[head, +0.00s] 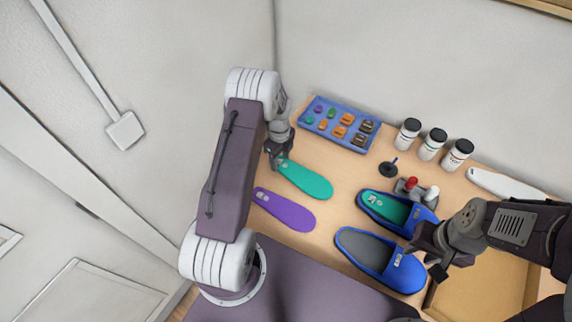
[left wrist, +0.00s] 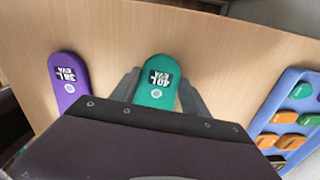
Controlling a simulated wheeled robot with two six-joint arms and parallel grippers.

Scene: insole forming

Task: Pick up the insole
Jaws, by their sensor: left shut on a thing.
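A green insole (head: 308,180) lies on the wooden table in the head view. My left gripper (head: 277,160) is at its far left end, shut on it. In the left wrist view the green insole (left wrist: 157,85), with a dark "40L EVA" print, sits between the two fingers of my left gripper (left wrist: 157,98). A purple insole (head: 286,210) lies beside it; its "38L EVA" end (left wrist: 69,80) shows in the left wrist view. My right gripper (head: 428,252) is over the blue shoes; its finger gap is unclear.
Two blue shoes (head: 362,246) stand at the right, the farther one with green inside. A blue tray (head: 310,127) of coloured pieces, white jars (head: 431,145) with black lids and a small red-and-white-knobbed device (head: 411,186) stand behind. A cardboard box (head: 480,285) is front right.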

